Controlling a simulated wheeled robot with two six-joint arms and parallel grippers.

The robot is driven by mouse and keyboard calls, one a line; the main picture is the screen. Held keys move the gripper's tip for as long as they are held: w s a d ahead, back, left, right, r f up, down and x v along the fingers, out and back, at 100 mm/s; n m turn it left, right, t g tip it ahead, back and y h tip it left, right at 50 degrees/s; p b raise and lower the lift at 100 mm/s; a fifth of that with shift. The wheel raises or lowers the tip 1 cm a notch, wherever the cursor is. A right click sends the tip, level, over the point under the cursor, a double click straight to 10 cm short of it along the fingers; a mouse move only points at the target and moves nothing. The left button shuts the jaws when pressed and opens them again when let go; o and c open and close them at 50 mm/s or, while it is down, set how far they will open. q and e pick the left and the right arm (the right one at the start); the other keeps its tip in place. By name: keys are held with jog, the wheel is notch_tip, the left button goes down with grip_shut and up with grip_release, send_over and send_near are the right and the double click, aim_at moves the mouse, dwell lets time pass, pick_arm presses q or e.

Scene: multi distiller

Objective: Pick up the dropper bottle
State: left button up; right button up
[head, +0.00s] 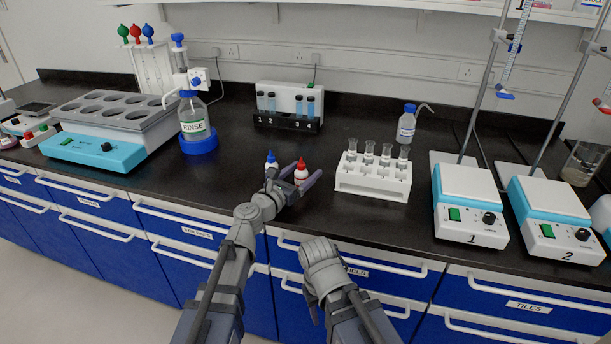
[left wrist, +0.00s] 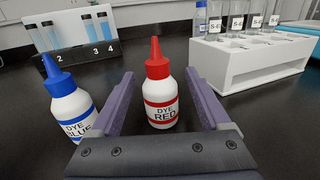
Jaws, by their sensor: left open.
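Two dropper bottles stand upright on the black bench. One is white with a red cap and a DYE RED label (head: 300,175); it also shows in the left wrist view (left wrist: 160,97). The other is white with a blue cap and a DYE BLUE label (head: 271,161), to its left, also in the left wrist view (left wrist: 70,102). My left gripper (head: 297,176) is open, its fingers on either side of the red bottle with gaps visible. The blue bottle is outside the left finger, partly hidden by it. My right arm shows at the bottom, but its gripper does not.
A white rack with glass tubes (head: 372,187) stands to the right. A vial rack (head: 287,123) stands behind. A RINSE bottle (head: 194,123) is to the left, a wash bottle (head: 406,127) at the back right. Two hotplates (head: 467,213) stand further right.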

pick_arm(q)
jog(key=shift+x, duration=1.1)
jog(key=shift+c, duration=0.5)
jog(key=c, duration=1)
pick_arm(e)
jog(key=shift+w+d, duration=0.15)
jog(key=shift+d, duration=0.15)
jog(key=shift+r, duration=0.1)
pick_arm(q)
notch_tip(320, 180, up, 10)
jog(key=p, duration=1)
pick_arm(e)
notch_tip(320, 180, up, 10)
